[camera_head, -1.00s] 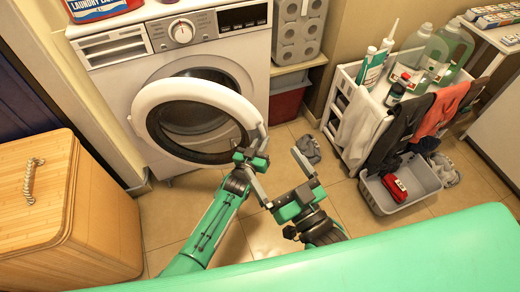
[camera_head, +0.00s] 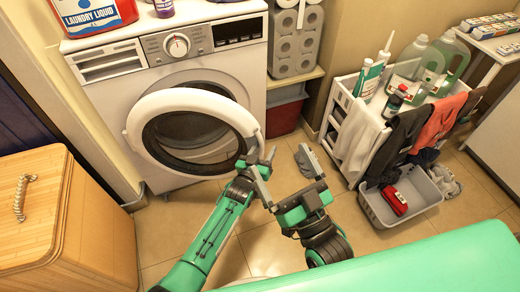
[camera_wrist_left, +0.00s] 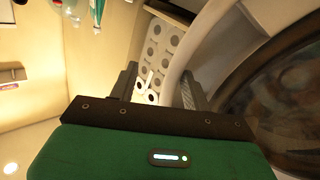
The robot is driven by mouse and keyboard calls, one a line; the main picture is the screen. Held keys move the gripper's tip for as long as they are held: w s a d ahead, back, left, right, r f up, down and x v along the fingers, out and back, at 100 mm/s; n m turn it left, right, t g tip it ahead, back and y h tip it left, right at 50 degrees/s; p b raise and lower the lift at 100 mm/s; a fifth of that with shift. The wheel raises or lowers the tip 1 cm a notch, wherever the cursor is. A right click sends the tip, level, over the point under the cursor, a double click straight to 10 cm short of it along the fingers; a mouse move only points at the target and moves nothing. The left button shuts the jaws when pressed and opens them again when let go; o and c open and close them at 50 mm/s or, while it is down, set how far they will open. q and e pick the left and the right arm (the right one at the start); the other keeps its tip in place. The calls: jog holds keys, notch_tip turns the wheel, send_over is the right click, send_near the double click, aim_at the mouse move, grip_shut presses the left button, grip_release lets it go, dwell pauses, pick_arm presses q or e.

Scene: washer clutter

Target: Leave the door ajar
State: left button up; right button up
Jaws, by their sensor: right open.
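The washer (camera_head: 240,55) stands at the back left. Its round door (camera_head: 150,107), with a white ring and dark glass, is partly open and stands out from the front. My left gripper (camera_head: 258,160) is at the door's lower right edge. In the left wrist view its fingers (camera_wrist_left: 157,88) are apart, and the white door rim (camera_wrist_left: 213,42) passes close by the right finger; I cannot tell whether they touch. My right gripper (camera_head: 288,177) is open and empty, just right of the left one, above the floor.
A wooden hamper (camera_head: 85,222) stands at the left. A white cart (camera_head: 345,100) with bottles and hanging cloths stands at the right, with a grey basket (camera_head: 375,212) before it. A laundry liquid bottle (camera_head: 95,15) stands on the washer.

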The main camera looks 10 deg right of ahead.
pick_arm(q)
jog(key=shift+d+r, duration=0.1)
pick_arm(e)
jog(key=shift+a, duration=0.1)
pick_arm(q)
jog(key=p+v, duration=0.3)
jog(key=v, duration=1.1)
jog(key=shift+p, duration=0.35)
pick_arm(e)
jog(key=s+a+f+g, duration=0.1)
jog(key=s+f+g, duration=0.1)
jog(key=f+g, duration=0.2)
jog(key=s+a+f+g+h, duration=0.1)
jog(key=s+f+g, duration=0.1)
jog(key=f+g, duration=0.3)
jog(key=shift+s+a+f+n, duration=0.25)
jog(key=shift+a+f+n, duration=0.1)
jog(key=shift+f, duration=1.9)
pick_arm(q)
jog(key=shift+w, duration=0.15)
